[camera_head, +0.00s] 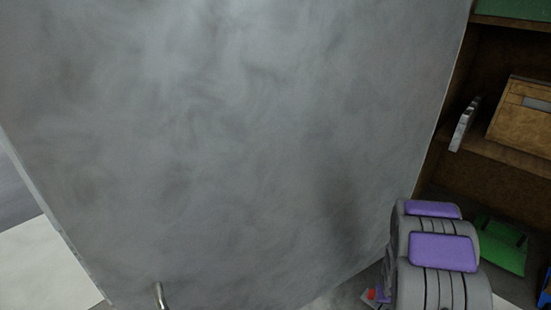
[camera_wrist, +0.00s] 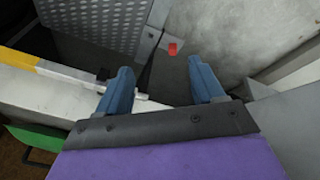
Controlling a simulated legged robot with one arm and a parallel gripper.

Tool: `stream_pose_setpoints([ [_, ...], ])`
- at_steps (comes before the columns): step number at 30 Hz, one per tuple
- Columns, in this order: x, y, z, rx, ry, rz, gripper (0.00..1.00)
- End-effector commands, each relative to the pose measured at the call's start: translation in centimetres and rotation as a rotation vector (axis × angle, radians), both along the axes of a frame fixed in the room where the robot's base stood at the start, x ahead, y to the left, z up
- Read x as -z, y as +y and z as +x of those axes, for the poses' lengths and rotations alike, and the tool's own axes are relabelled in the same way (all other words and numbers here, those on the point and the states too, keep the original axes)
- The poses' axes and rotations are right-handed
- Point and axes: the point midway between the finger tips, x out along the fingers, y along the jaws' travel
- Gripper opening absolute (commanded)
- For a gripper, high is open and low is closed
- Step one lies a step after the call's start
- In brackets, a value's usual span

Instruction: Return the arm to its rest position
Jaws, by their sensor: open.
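My gripper (camera_wrist: 160,66) shows in the wrist view with its two blue fingers spread apart and nothing between them. Its purple and dark grey body fills the bottom of that view. Beyond the fingertips are a grey surface and a small red piece (camera_wrist: 172,49). My arm (camera_head: 443,252), grey with purple pads, shows at the bottom right of the head view. It looks folded close, in front of the lower right edge of a large grey panel (camera_head: 230,140). The gripper's fingers cannot be made out in the head view.
The grey panel fills most of the head view, with a metal handle (camera_head: 160,296) at its bottom. Brown shelves at the right hold a tan box (camera_head: 524,112). A green object (camera_head: 500,245) lies beside my arm. A yellow and white bar (camera_wrist: 62,74) and a patterned metal plate (camera_wrist: 100,22) lie near the fingers.

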Motion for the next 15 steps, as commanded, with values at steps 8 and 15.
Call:
stream_pose_setpoints([
  [8,-9.1,4.5,-1.5,-0.008,0.077,-0.007,0.68],
  [15,-15.9,9.3,-4.5,-0.022,0.137,0.019,0.68],
])
